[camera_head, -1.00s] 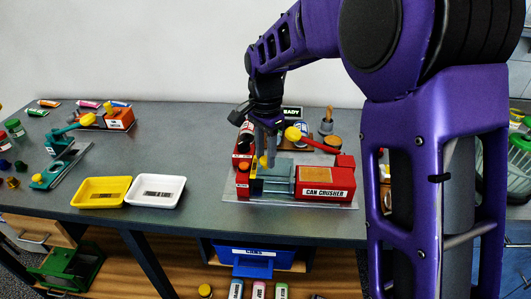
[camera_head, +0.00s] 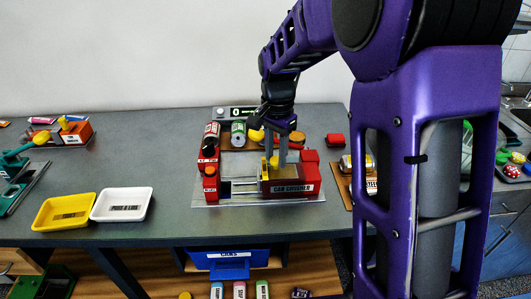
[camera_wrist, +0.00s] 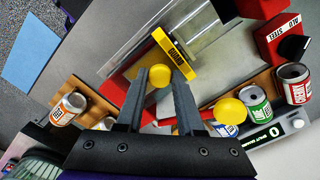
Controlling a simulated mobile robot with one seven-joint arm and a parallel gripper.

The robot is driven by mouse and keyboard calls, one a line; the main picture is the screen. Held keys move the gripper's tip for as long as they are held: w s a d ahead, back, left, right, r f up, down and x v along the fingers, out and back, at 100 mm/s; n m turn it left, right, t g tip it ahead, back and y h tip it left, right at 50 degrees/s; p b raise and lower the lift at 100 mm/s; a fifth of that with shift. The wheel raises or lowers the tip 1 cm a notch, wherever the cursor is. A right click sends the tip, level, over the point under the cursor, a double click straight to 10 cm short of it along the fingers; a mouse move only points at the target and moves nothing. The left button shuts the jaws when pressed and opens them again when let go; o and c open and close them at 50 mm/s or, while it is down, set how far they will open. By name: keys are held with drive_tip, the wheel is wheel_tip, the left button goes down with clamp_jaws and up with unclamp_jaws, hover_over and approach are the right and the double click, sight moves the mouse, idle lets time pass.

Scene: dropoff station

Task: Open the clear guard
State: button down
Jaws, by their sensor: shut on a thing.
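The can crusher (camera_head: 292,189) is a red machine on a clear base plate on the grey table. Its guard has a yellow bar (camera_head: 265,173), which shows in the wrist view with the word GUARD (camera_wrist: 174,52). The bar stands at the right end of the grey chamber (camera_head: 240,165), by the red labelled block. The clear pane itself is hard to make out. My gripper (camera_head: 276,160) points down, its fingers on either side of the guard's yellow knob (camera_wrist: 160,76), and is shut on it. The chamber shows metal rails (camera_wrist: 205,35).
A red lever with a yellow ball (camera_wrist: 229,110) is close beside my gripper. Cans (camera_head: 212,131) and a counter display (camera_head: 235,113) stand behind the machine. Red button posts (camera_head: 210,180) are at its left. A yellow tray (camera_head: 67,209) and white tray (camera_head: 123,204) lie left.

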drive_tip(key=c, duration=0.5)
unclamp_jaws()
drive_tip(key=shift+r, duration=0.15)
wheel_tip(320, 180, up, 17)
drive_tip(key=p, duration=0.3)
drive_tip(key=shift+r, duration=0.1)
